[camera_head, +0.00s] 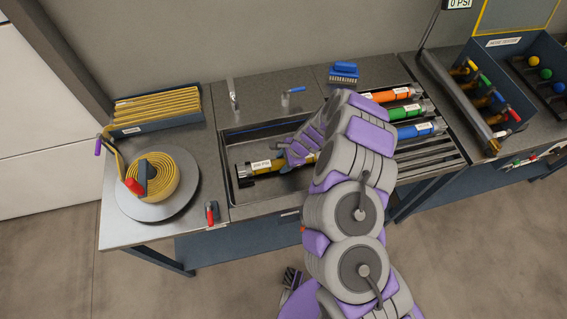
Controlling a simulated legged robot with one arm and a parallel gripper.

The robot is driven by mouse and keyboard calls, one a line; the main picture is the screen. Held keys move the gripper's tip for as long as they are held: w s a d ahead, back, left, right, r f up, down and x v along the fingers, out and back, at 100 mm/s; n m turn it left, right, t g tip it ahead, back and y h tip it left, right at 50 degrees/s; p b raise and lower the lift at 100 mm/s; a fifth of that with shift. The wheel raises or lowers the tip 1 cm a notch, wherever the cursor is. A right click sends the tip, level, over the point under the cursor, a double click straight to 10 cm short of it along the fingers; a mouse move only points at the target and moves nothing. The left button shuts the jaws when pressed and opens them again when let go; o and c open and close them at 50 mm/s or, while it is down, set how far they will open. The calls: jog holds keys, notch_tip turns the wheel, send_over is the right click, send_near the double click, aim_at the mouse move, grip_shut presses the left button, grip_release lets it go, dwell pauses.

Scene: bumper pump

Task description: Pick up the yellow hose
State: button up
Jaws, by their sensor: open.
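A yellow tube-like hose (270,165) with a dark end and a white label lies in the recessed basin (232,192) at the middle of the bench. My gripper (290,153) is open, with its purple fingers over the right part of this hose. Whether the fingers touch it cannot be told. My gripper and arm hide the hose's right end. Orange (393,94), green (405,111) and blue (415,130) hoses of the same kind lie on the rack to the right of my arm.
A coiled yellow flat hose (172,181) sits on a round plate (140,211) at the left. Folded yellow hose fills a tray (194,117) behind it. A blue brush (344,70) lies at the back. A red-handled valve (211,212) sits at the front edge. Lever panels (500,85) stand right.

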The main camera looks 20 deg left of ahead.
grip_shut()
dwell(0.3)
